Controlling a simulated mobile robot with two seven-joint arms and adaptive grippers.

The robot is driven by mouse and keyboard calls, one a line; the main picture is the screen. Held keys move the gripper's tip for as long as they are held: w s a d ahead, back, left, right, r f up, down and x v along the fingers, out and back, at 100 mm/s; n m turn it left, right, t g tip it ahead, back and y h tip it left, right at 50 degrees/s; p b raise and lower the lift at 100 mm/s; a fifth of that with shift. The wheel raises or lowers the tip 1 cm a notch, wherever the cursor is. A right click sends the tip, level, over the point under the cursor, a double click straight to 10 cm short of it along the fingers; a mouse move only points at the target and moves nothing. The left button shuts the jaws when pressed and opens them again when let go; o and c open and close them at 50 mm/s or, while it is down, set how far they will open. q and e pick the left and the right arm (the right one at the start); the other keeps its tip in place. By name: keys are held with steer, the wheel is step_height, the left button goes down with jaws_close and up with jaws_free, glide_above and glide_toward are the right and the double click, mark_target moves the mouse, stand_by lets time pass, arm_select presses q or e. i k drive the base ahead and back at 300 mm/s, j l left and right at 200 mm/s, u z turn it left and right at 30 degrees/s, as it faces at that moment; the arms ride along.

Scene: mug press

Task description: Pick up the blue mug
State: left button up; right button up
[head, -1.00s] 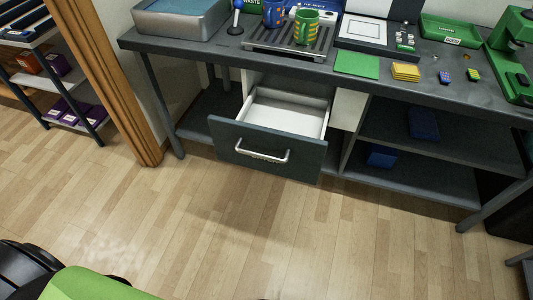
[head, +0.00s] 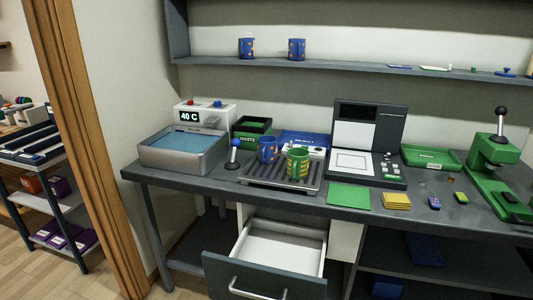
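A blue mug (head: 268,150) with orange marks stands upright on the dark slatted rack (head: 258,176) on the workbench. A green mug (head: 298,164) with yellow marks stands on the same rack, in front and to the right of it. Two more blue mugs with orange marks stand on the wall shelf, one at the left (head: 246,48) and one to its right (head: 297,48). Neither of my grippers shows in the head view now.
A water basin (head: 184,147) stands left of the rack, with a blue-knobbed lever (head: 234,152) between. A drawer (head: 277,249) hangs open below the bench. A green press machine (head: 495,170) stands at the far right.

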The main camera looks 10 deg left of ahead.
mark_target(268, 145)
steer(key=i+j+z, duration=0.2)
steer(key=i+j, duration=0.2)
steer(key=j, duration=0.2)
steer(key=i+j+z, duration=0.15)
steer(key=j, duration=0.15)
steer(key=i+j+z, duration=0.1)
steer(key=j, duration=0.25)
steer(key=i+j+z, duration=0.1)
steer(key=j, duration=0.25)
steer(key=i, duration=0.1)
